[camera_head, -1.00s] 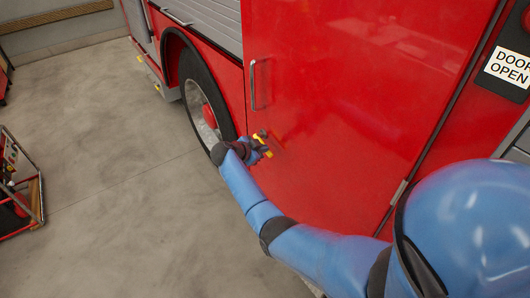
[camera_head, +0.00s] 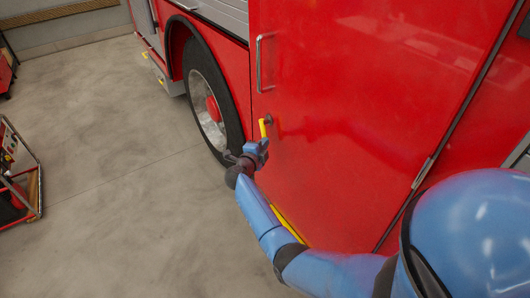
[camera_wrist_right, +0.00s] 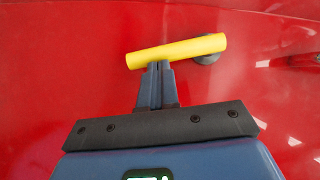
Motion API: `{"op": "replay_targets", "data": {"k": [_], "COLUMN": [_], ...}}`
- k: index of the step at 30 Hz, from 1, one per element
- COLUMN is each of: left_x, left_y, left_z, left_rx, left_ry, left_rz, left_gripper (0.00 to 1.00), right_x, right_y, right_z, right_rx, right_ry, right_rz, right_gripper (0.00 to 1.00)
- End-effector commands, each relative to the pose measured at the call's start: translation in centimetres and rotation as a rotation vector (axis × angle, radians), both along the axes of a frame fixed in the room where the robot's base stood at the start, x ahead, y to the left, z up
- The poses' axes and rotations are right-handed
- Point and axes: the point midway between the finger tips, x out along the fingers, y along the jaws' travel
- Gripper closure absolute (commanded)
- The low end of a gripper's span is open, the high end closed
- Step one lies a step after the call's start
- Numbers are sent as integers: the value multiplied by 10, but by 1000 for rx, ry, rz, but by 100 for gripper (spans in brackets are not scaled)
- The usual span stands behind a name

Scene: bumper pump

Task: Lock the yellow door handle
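The yellow door handle (camera_head: 263,128) is a short bar on a dark round mount on the red door (camera_head: 345,110). In the head view it hangs roughly upright on the picture, below the metal grab bar. In the right wrist view the handle (camera_wrist_right: 177,50) lies nearly level, slightly tilted, with its mount at the right end. My right gripper (camera_head: 259,144) is just below the handle in the head view. In the right wrist view its fingers (camera_wrist_right: 159,66) are together, with the tips at the handle's lower edge; I cannot tell whether they touch it. My left gripper is not in view.
A metal grab bar (camera_head: 259,62) stands on the door above the handle. A truck wheel (camera_head: 211,105) is left of the door. The concrete floor between is clear.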

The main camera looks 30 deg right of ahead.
Motion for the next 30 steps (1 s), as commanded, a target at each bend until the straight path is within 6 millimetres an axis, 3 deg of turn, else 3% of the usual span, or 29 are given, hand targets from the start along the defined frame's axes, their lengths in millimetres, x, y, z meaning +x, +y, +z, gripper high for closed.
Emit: {"op": "replay_targets", "data": {"k": [1, 3, 12, 19, 30], "left_x": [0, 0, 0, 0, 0], "left_y": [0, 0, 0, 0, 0], "left_z": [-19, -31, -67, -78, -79], "left_rx": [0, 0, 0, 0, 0], "left_ry": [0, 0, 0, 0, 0], "left_rz": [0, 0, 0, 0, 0], "left_gripper": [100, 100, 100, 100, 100], "right_x": [2, 5, 14, 18, 19], "right_y": [-1, -1, 0, 0, 1], "right_z": [-11, -13, -16, -14, -12], "right_rx": [2, 7, 20, 25, 26], "right_ry": [-39, -90, -247, -301, -313], "right_rz": [-2, -2, -3, -3, -1], "right_gripper": [100, 100, 100, 100, 100]}}
